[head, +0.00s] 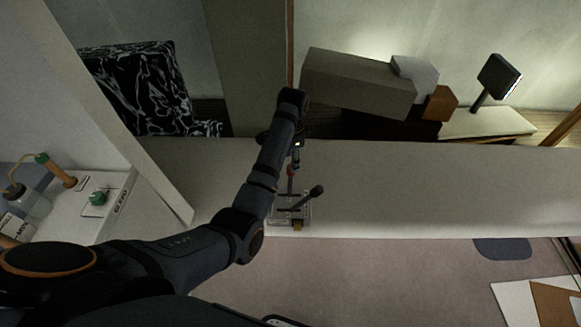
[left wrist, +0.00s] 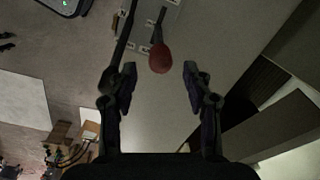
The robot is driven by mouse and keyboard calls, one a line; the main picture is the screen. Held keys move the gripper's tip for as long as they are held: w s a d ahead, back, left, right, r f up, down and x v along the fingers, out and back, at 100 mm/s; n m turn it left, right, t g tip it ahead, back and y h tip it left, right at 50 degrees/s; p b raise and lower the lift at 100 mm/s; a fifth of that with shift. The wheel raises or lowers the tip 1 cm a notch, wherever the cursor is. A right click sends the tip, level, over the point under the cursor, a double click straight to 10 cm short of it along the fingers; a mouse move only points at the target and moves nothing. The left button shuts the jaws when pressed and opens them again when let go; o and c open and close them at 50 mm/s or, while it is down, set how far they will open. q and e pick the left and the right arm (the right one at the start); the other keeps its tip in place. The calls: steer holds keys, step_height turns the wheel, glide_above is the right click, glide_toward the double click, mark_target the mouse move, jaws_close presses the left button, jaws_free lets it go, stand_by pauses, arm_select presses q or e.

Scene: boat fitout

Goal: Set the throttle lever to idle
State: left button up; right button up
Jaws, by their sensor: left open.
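A small lever unit (head: 290,212) stands on the pale ledge, with a red-knobbed lever (head: 291,170) and a black-knobbed lever (head: 316,191). No readable label tells me which is the throttle. My left gripper (head: 296,160) is just beyond the unit at the red knob. In the left wrist view the red knob (left wrist: 160,58) shows between the spread fingers of my left gripper (left wrist: 160,76), with gaps on both sides. The black lever (left wrist: 124,38) runs close by the left finger. The base of the unit is partly out of frame there. My right gripper is not in view.
The pale ledge (head: 430,190) is clear to the right of the levers. A grey box (head: 355,82) and a screen on a stand (head: 498,76) are behind it. A white counter (head: 75,225) with a bottle and a green knob is at left.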

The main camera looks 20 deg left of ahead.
arm_select(q)
glide_above(291, 182)
steer(key=shift+w+a+f+p, duration=0.1)
steer(key=shift+w+f+p, duration=0.1)
steer(key=shift+f, duration=1.05)
steer(key=shift+w+a+f+p, duration=0.1)
steer(key=shift+f+p, duration=0.1)
steer(key=shift+f, duration=1)
jaws_close()
